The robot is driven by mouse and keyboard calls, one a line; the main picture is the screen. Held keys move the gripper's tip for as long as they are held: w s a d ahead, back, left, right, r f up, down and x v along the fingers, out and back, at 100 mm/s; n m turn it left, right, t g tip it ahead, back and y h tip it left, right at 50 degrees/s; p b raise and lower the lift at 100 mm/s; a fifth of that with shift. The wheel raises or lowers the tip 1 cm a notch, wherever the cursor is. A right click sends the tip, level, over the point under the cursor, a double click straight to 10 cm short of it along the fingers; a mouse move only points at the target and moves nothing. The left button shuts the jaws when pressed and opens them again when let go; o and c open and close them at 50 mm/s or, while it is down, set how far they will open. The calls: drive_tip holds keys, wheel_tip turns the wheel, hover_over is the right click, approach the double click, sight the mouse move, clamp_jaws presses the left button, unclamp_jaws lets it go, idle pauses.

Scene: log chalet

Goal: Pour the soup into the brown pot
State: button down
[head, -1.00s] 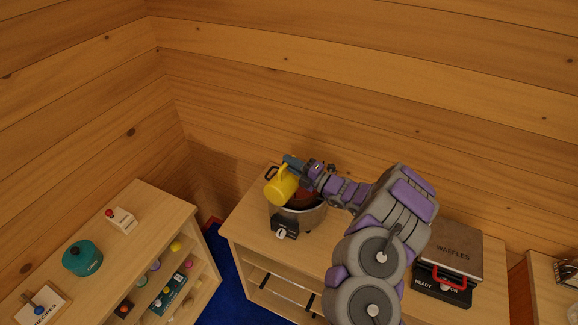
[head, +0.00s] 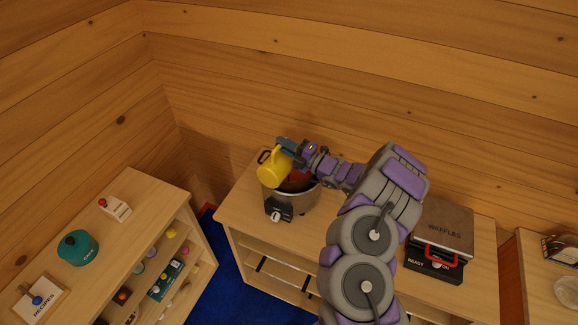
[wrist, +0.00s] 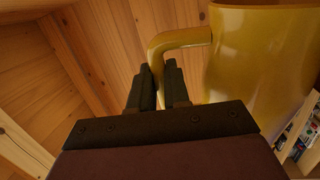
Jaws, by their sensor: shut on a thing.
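A yellow jug (head: 275,168) is held above a metal cooker pot (head: 296,201) on the middle cabinet in the head view. The jug is tilted, with its lower part toward the lower left. The pot has a dark front panel with a white knob and a reddish-brown inside that shows only partly behind the jug. My gripper (head: 283,146) is shut on the jug's handle, which also shows between the fingers in the wrist view (wrist: 158,72). The jug's inside and any soup in it are hidden.
A waffle maker (head: 442,238) stands right of the pot, beyond my arm. On the left cabinet (head: 125,215) are a teal pot (head: 77,248), a small white box with a red knob (head: 114,208) and a recipes block (head: 38,300). Log walls close in behind.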

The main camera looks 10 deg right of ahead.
drive_tip(key=shift+r, duration=0.1)
drive_tip(key=shift+r+n+b, duration=0.6)
drive_tip(key=shift+r+n, duration=1.3)
drive_tip(key=shift+r, duration=0.05)
wheel_tip(320, 180, up, 12)
drive_tip(key=p, duration=0.7)
drive_tip(key=shift+p, duration=0.3)
